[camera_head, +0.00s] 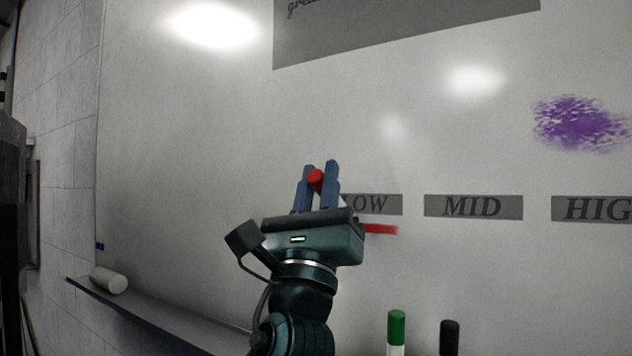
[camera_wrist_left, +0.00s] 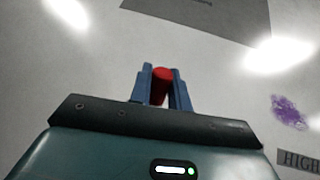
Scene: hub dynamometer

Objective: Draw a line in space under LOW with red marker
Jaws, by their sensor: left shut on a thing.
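My left gripper (camera_head: 318,178) is shut on the red marker (camera_head: 316,180); the marker's red end shows between the blue fingers. The red marker also shows in the left wrist view (camera_wrist_left: 162,76) between the fingertips (camera_wrist_left: 161,84). The gripper is in front of the whiteboard and hides the left edge of the LOW label (camera_head: 372,204). A short red line (camera_head: 381,229) is on the board under LOW; its left end is hidden behind the gripper. I cannot tell whether the marker tip touches the board. My right gripper is not in view.
The MID label (camera_head: 473,206) and HIGH label (camera_head: 598,209) are to the right, with bare board below. A purple scribble (camera_head: 575,122) is above HIGH. A green marker (camera_head: 396,330) and a black marker (camera_head: 449,338) stand at the bottom. A white roll (camera_head: 108,280) lies on the ledge (camera_head: 160,318).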

